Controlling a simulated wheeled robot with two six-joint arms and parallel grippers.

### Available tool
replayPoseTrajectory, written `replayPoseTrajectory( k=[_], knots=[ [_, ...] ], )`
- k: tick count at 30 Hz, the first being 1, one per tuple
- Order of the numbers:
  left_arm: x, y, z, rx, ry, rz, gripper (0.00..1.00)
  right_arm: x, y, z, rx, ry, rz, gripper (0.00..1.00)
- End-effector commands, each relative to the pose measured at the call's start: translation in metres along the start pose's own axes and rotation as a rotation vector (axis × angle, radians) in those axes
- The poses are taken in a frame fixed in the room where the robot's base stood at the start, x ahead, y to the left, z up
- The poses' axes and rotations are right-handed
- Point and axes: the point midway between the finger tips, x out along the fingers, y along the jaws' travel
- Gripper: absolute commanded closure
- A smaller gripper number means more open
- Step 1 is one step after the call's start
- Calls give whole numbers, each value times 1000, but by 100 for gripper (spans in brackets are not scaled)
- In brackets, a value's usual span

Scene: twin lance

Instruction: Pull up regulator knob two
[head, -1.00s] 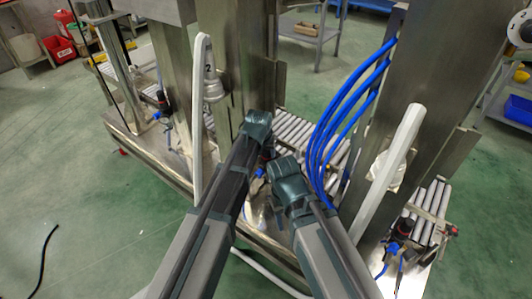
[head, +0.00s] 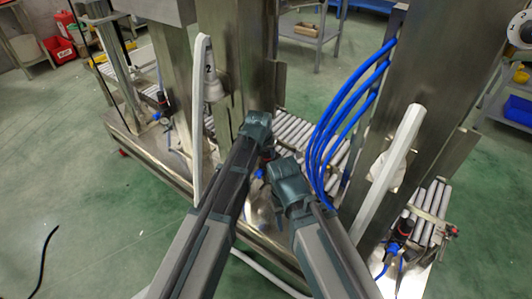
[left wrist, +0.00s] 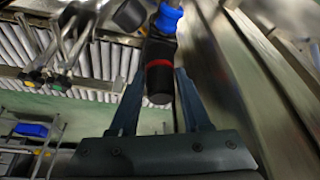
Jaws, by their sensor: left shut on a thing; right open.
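Regulator knob two (left wrist: 158,82) is a black cylinder with a red ring, below a blue regulator body (left wrist: 167,17) in the left wrist view. My left gripper (left wrist: 158,98) has one finger on each side of the knob and is shut on it. In the head view my left gripper (head: 262,138) reaches down at the middle machine post, and its fingers largely hide the knob. My right gripper (head: 280,178) is open, just below and right of the left one. Its fingertips are mostly hidden behind its own body.
Blue hoses (head: 335,130) hang close to the right of both grippers. A roller conveyor (head: 292,130) runs behind them. White curved rails (head: 199,115) stand left and right. Another regulator (head: 402,232) sits at the lower right. Green floor is open on the left.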

Motion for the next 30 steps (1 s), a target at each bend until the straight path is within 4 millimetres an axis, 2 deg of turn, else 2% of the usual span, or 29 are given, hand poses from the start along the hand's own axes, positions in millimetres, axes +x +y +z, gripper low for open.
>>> replayPoseTrajectory(
  k=[14, 21, 29, 30],
  knots=[
    [0, 0, 0, 1, 0, 0, 100, 0, 0, 0, 0, 0, 0, 50],
    [-13, 0, -5, 1, 0, 0, 100, -14, 1, 1, 1, 0, -2, 50],
    [-12, 0, -5, 1, 3, -1, 100, -12, 1, 1, 1, 0, -2, 50],
    [-12, 0, -6, 1, 4, -1, 47, -12, 1, 1, 1, 0, -2, 50]
  ],
)
